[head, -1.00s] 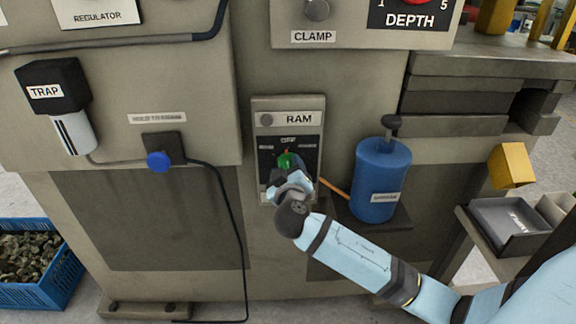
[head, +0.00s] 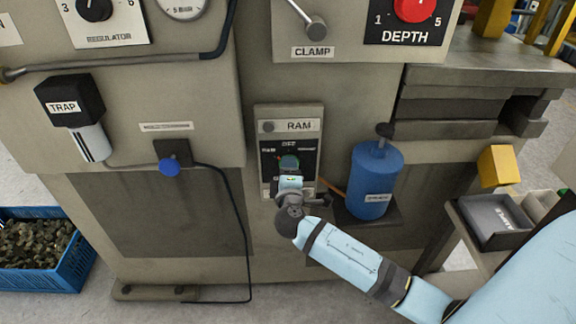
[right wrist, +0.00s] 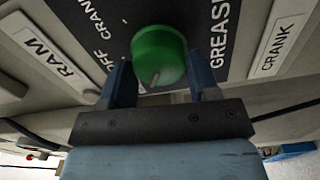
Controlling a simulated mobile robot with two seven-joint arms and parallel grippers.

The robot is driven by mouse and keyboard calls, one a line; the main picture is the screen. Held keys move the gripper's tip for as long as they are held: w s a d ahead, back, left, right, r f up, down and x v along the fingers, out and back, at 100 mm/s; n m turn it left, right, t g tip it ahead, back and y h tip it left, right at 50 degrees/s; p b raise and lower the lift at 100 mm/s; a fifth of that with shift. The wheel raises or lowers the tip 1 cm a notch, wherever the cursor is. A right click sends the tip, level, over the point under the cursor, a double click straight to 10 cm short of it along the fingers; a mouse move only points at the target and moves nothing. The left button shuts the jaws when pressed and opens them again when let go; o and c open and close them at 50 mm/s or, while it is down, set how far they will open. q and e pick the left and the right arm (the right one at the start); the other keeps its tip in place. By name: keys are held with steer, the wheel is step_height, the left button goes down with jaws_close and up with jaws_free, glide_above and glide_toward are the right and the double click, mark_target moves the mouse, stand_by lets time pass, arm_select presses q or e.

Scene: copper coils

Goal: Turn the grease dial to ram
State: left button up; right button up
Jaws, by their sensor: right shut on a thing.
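The grease dial (head: 289,162) is a round knob on a dark plate (head: 270,180), on the panel under the RAM label (head: 299,126). In the right wrist view the dial (right wrist: 160,55) is green, with a small pale mark near its lower edge. Printed words, among them OFF, CRANK and GREASE, surround it. Which word the dial points to I cannot tell. My right gripper (right wrist: 152,82) is shut on the dial, one finger on each side. In the head view the gripper (head: 290,176) hides the lower part of the dial. My left gripper is not in view.
A blue grease canister (head: 375,182) stands on a ledge right of the panel, close to my right forearm. A blue-knobbed control (head: 169,166) with a black cable is to the left. A blue crate (head: 75,262) sits on the floor at left. A grey tray (head: 492,222) is at right.

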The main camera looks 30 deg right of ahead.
steer(key=shift+n+p, duration=0.35)
steer(key=shift+n, duration=0.25)
steer(key=o, duration=0.9)
steer(key=v, duration=1.3)
steer(key=shift+s+a, duration=0.15)
steer(key=shift+s, duration=0.2)
